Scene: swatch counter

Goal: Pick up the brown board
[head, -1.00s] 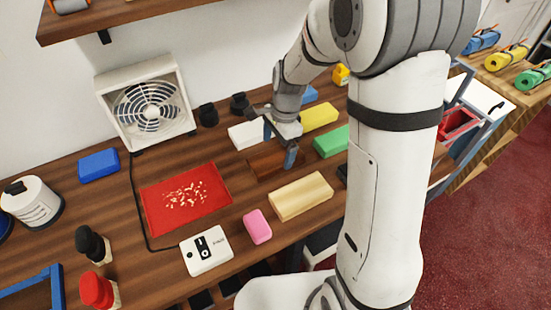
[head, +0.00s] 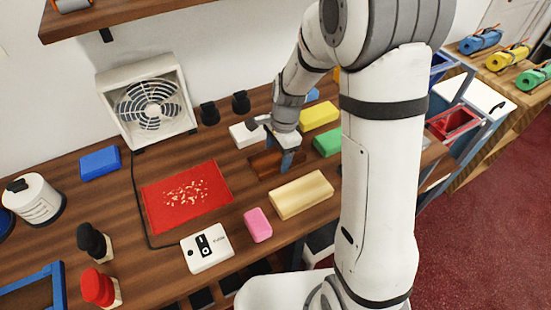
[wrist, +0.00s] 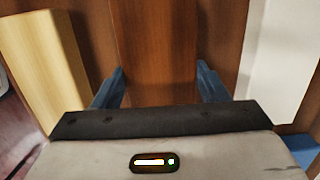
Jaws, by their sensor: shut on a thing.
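The brown board (head: 266,165) is a dark reddish-brown block on the wooden counter, between the white block and the pale wood block. In the wrist view the brown board (wrist: 160,50) runs straight ahead between the two blue fingers. My gripper (head: 283,158) is at the board's right part, pointing down, with a finger on its near side. In the wrist view my gripper (wrist: 162,88) has one finger at each long side of the board, shut on it. Part of the board is hidden behind my gripper. I cannot tell whether it is clear of the counter.
The pale wood block (head: 301,195) lies just in front and the white block (head: 243,135) just behind. Yellow (head: 320,115) and green (head: 328,142) blocks are close on the right. A red mat (head: 160,205) with crumbs lies left, near a fan (head: 150,105).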

